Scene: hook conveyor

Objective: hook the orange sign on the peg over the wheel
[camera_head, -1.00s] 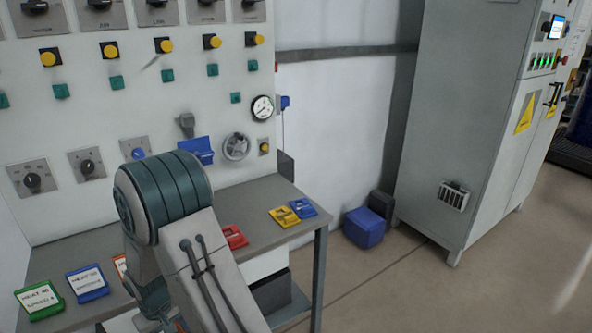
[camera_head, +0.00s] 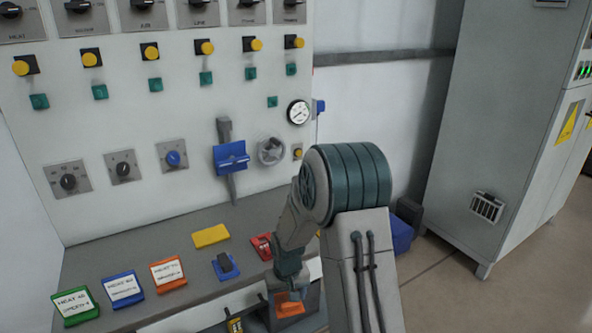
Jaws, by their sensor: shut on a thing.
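My gripper (camera_head: 290,296) is low in the picture, in front of the table's front edge. It is shut on an orange sign (camera_head: 290,308), of which a small part shows under the fingers. The wheel (camera_head: 271,151) is a round grey handwheel on the right of the white panel, up and left of my arm. A small green square piece (camera_head: 272,101) sits above it; I cannot tell whether this is the peg. Another orange sign (camera_head: 168,273) with a white label lies on the table at the left.
A blue plate (camera_head: 231,157) is on a grey lever left of the wheel. A round gauge (camera_head: 298,112) is above right. A grey cabinet (camera_head: 500,130) stands right.

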